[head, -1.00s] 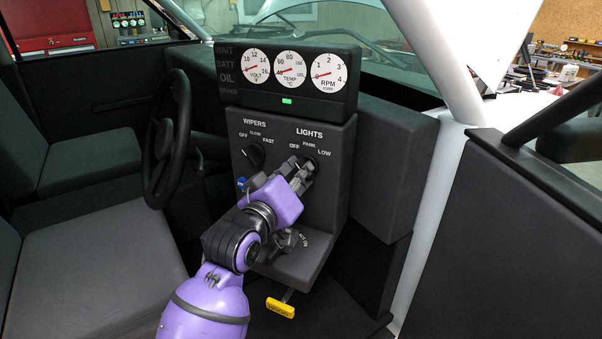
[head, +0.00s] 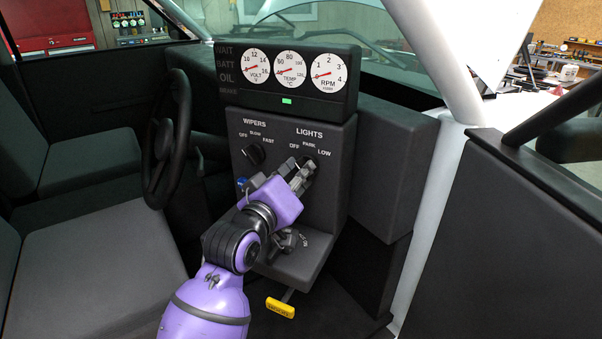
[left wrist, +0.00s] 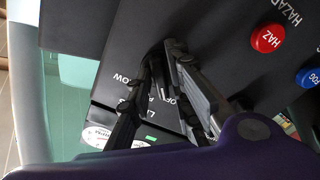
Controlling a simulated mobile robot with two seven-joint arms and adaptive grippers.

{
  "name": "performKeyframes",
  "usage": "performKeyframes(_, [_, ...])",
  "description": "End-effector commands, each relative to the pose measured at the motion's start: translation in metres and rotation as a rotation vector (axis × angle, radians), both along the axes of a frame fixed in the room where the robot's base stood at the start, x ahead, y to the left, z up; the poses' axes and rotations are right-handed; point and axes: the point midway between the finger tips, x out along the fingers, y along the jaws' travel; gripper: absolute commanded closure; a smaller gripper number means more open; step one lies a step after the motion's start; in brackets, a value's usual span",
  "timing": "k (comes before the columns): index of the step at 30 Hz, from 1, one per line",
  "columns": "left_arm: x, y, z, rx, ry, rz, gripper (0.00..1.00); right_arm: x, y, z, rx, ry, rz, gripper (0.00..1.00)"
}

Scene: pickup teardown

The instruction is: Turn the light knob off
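The lights knob (head: 311,163) sits under the white LIGHTS label on the right of the dark console, with OFF, PARK and LOW printed around it. It is mostly covered by my left gripper (head: 305,167), whose fingertips are at the knob. In the left wrist view, the two fingers (left wrist: 165,55) stand apart at their bases and come close together at the panel, beside the LOW and OFF lettering. Whether they grip the knob is hidden, and I cannot tell which label it points to. My right gripper is not in view.
The wipers knob (head: 254,154) is to the left on the same console (head: 335,180). A red HAZ button (left wrist: 268,38) and a blue FOG button (left wrist: 308,77) are near the gripper. The steering wheel (head: 165,140) stands left, and a yellow handle (head: 280,307) hangs below.

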Motion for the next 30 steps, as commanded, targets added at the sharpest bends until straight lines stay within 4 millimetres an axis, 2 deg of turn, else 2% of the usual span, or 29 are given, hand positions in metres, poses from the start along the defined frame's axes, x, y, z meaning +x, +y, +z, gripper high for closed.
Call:
performKeyframes(5, [-0.020,0.010,-0.001,0.000,0.001,0.001,0.81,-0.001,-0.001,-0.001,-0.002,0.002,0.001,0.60])
performKeyframes(12, [-0.067,0.033,-0.001,0.000,0.001,0.001,0.81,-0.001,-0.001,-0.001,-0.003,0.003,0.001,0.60])
performKeyframes(18, [-0.095,0.047,-0.001,0.000,0.001,0.001,0.81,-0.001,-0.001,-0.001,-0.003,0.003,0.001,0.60])
performKeyframes(23, [-0.105,0.052,0.000,-0.001,0.001,-0.001,0.81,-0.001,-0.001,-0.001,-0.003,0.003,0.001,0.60])
performKeyframes(30, [-0.107,0.053,0.000,-0.001,0.001,-0.001,0.81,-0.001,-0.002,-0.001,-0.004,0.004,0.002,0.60])
